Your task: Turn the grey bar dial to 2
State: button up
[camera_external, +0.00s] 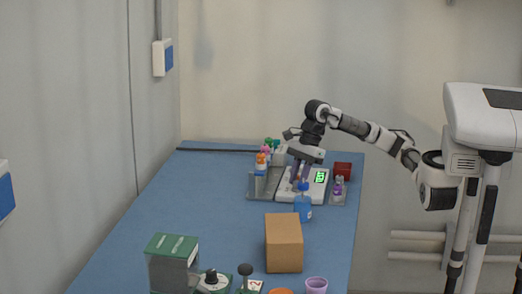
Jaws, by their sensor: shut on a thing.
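My gripper (299,181) points down over the white device (317,190), which has a lit green display (320,177). Its fingers are low at the left part of the device's top face, shut on what appears to be the grey bar dial. The dial itself is hidden by the fingers and too small to make out, so its setting cannot be read. The digits on the display are too small to read surely.
A blue bottle (303,208) stands just in front of the device. A small purple bottle (338,187) and a red box (343,170) are to its right, several bottles to its left. A brown box (284,243) stands nearer; the blue table's left side (200,215) is clear.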

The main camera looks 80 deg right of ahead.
jog(key=shift+s+a+m+t+h+b, duration=0.1)
jog(key=shift+m+t+h+b, duration=0.25)
jog(key=shift+m+b, duration=0.8)
jog(key=shift+m+t+h+b, duration=0.15)
jog(key=shift+m+h+b, duration=0.3)
jog(key=shift+m+b, duration=0.65)
jog(key=o, duration=1)
jog(key=p+v, duration=0.1)
jog(key=v, duration=1.3)
jog(key=shift+f, duration=0.1)
